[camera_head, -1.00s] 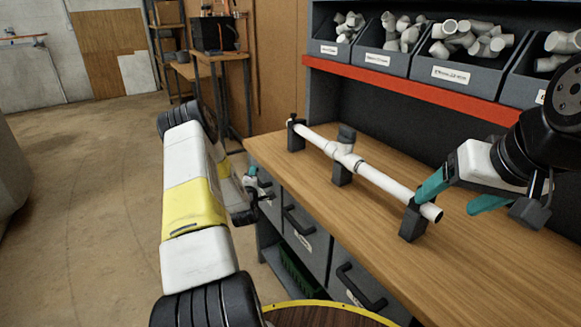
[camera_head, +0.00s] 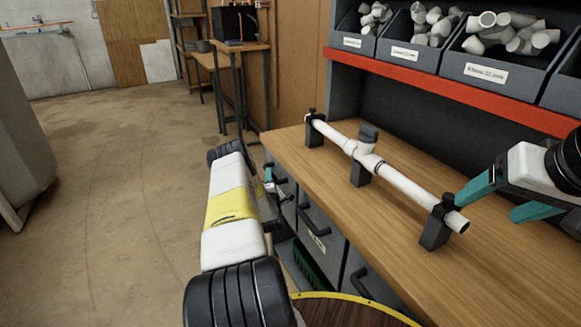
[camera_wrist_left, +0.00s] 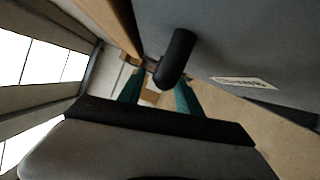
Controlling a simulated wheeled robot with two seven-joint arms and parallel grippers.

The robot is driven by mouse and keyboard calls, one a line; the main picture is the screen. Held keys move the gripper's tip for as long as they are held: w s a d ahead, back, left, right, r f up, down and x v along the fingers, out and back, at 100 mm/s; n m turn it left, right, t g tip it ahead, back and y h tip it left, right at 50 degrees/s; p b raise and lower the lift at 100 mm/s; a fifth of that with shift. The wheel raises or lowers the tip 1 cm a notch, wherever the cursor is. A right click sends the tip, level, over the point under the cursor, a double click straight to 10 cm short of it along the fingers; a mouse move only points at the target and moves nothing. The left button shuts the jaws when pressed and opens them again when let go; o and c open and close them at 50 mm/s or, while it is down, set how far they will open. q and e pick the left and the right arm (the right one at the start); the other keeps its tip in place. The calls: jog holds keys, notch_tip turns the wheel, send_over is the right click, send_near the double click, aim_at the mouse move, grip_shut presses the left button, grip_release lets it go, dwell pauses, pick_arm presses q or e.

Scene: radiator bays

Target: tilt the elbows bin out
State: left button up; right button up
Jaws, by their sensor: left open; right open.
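Grey tilt bins with black bar handles sit under the workbench; one bin front (camera_head: 322,240) carries a white label too small to read, so I cannot tell which bin is the elbows bin. My left gripper (camera_head: 269,181) is low at the bench's left end, beside the far bin's handle, partly hidden by my arm. In the left wrist view its teal fingers (camera_wrist_left: 158,97) are apart, with a black handle (camera_wrist_left: 176,57) close to them and a labelled grey bin front (camera_wrist_left: 225,50) beside it. My right gripper (camera_head: 485,211) is open and empty above the bench, near the pipe's right end.
A white pipe with a tee (camera_head: 398,186) rests in black holders on the wooden bench top (camera_head: 320,165). Upper bins of white fittings (camera_head: 505,35) stand above a red shelf edge (camera_head: 450,92). A round yellow-rimmed top (camera_head: 345,312) is at the front. Floor to the left is clear.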

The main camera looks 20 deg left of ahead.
pick_arm(q)
jog(key=shift+x, duration=1.4)
grip_shut()
dwell(0.4)
